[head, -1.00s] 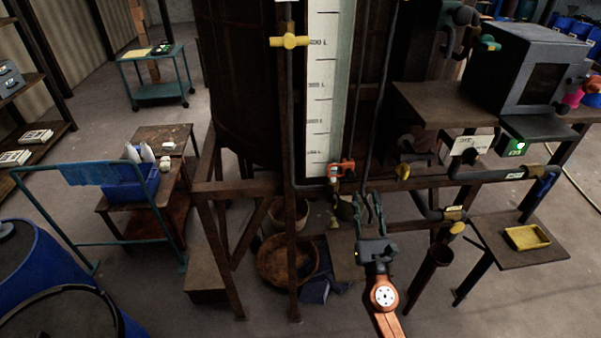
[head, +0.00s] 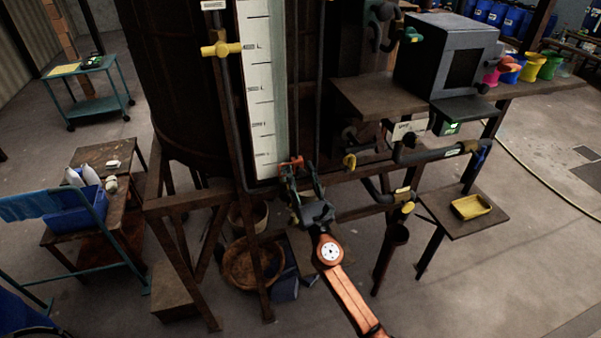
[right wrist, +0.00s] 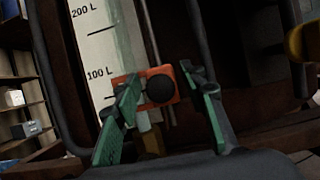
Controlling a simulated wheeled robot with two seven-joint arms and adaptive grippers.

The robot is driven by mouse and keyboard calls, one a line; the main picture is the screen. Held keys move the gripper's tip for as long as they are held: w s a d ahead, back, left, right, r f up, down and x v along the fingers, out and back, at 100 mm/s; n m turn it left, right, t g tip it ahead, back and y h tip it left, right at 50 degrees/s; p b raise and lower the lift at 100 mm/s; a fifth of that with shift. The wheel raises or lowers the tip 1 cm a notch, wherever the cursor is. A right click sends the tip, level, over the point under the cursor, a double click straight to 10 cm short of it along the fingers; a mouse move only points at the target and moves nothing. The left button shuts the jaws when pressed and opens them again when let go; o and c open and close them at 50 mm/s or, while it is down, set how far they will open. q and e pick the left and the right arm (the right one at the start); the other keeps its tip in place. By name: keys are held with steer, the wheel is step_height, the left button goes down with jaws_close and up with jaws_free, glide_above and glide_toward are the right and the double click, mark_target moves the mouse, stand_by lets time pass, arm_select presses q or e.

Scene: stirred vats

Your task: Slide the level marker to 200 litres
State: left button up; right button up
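The level marker is a small orange-red slider with a round black knob (right wrist: 160,88). It sits low on the white level scale (right wrist: 101,50), near the 100 L mark and well below the 200 L mark. In the head view the marker (head: 292,163) shows near the bottom end of the scale (head: 258,100). My right gripper (right wrist: 162,80) is open, its green-grey fingers on either side of the marker. The left finger overlaps the marker's left edge; a gap shows at the right. The gripper also shows in the head view (head: 301,177). My left gripper is out of view.
A yellow valve handle (head: 221,49) sits left of the scale. Dark pipes with a yellow handle (head: 349,162) run at the right. A steel-grey box (head: 447,55) stands on a bench. Baskets and a wooden frame lie below the scale.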

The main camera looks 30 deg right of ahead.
jaws_close()
stand_by(0.3)
